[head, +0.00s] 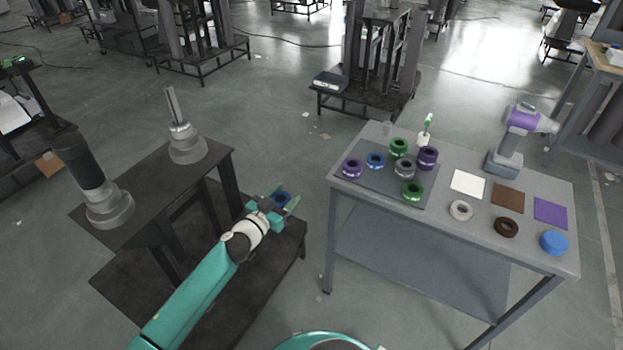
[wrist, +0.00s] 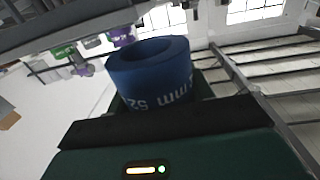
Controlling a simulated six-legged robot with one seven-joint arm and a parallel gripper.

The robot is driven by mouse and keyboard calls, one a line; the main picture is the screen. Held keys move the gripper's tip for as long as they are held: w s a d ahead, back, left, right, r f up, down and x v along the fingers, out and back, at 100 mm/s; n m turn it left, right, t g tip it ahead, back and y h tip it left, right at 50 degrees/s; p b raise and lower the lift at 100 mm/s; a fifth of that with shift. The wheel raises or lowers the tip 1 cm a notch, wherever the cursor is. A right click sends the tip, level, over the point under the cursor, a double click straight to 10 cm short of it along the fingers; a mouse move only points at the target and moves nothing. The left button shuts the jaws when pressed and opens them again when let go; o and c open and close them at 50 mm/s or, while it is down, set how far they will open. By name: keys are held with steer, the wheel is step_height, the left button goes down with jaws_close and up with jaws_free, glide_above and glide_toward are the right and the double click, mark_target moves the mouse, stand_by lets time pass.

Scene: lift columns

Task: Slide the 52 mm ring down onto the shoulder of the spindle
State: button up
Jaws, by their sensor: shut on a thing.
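My gripper (head: 285,203) is shut on a blue ring (head: 280,198), which it holds in the air to the right of the dark stand. In the wrist view the ring (wrist: 150,82) fills the middle, with "52" and "mm" printed on its side and its bore facing up in the picture. A grey spindle (head: 186,142) with a stepped, wider base and a thin slotted upper part stands on the back of the dark stand (head: 150,190). Nothing is around its upper part. The ring is well apart from it.
A second post with a black upper part (head: 80,165) stands at the stand's left. A grey workbench (head: 450,225) on the right carries several rings on a dark mat (head: 428,172), coloured squares and a purple-grey tool (head: 515,135). Open floor lies between bench and stand.

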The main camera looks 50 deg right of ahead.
steer(key=w+a+f+n+t+y, duration=0.3)
steer(key=w+a+n+t+y, duration=0.1)
steer(key=a, duration=0.6)
steer(key=w+a+f+n+t+y, duration=0.4)
steer(key=w+a+n+t+y, duration=0.1)
steer(key=a, duration=0.5)
steer(key=w+a+f+n+t+y, duration=0.4)
steer(key=a+n+t+y, duration=0.3)
steer(key=a, duration=0.3)
steer(key=shift+w+a+f+n+y, duration=0.2)
steer(key=shift+w+a+n+y, duration=0.1)
steer(key=shift+y, duration=0.4)
